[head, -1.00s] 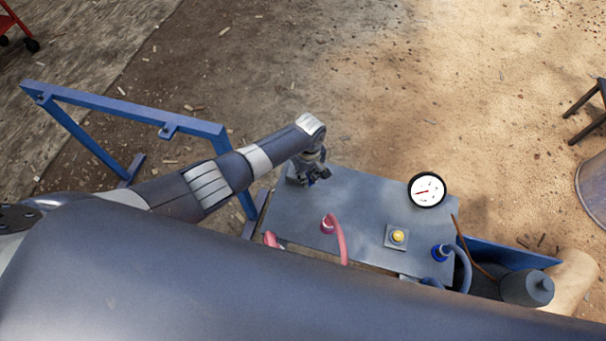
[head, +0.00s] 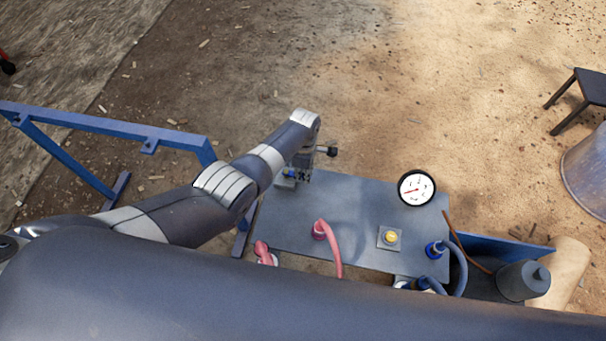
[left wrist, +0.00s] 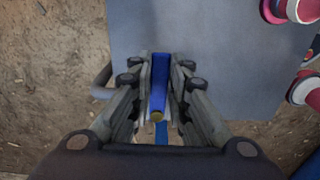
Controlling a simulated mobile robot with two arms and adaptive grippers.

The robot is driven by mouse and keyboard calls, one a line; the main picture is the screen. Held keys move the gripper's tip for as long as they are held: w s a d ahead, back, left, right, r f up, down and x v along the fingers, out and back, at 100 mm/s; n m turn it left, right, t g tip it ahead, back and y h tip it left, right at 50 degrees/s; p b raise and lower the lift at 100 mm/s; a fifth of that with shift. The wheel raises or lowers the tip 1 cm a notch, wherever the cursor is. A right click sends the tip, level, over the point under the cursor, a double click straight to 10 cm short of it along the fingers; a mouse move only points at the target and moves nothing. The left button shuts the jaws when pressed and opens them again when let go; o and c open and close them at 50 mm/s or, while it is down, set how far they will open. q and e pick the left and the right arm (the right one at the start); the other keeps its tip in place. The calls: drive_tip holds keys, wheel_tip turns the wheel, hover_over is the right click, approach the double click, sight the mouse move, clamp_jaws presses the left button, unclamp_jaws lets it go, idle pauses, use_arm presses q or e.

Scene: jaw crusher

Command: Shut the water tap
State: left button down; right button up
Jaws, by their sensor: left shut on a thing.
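The water tap's blue lever (left wrist: 160,80) lies between the two fingers of my left gripper (left wrist: 160,88) in the left wrist view. The fingers are closed on its sides. The lever points along the fingers, and a brass-coloured end (left wrist: 157,116) shows at its near side. In the head view my left gripper (head: 299,175) is at the far left corner of the grey panel, with a bit of blue (head: 289,174) beside it. The gripper hides most of the tap there. My right gripper is not seen.
A blue frame (head: 110,122) stands at left. A dark stool (head: 580,100) is at far right. Open dirt ground lies beyond the panel.

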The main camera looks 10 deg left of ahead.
use_arm(q)
drive_tip(key=shift+w+a, duration=0.1)
drive_tip(key=shift+w, duration=0.05)
idle(0.4)
drive_tip(key=c, duration=1.5)
unclamp_jaws()
drive_tip(key=shift+r, duration=0.1)
wheel_tip(320, 180, up, 12)
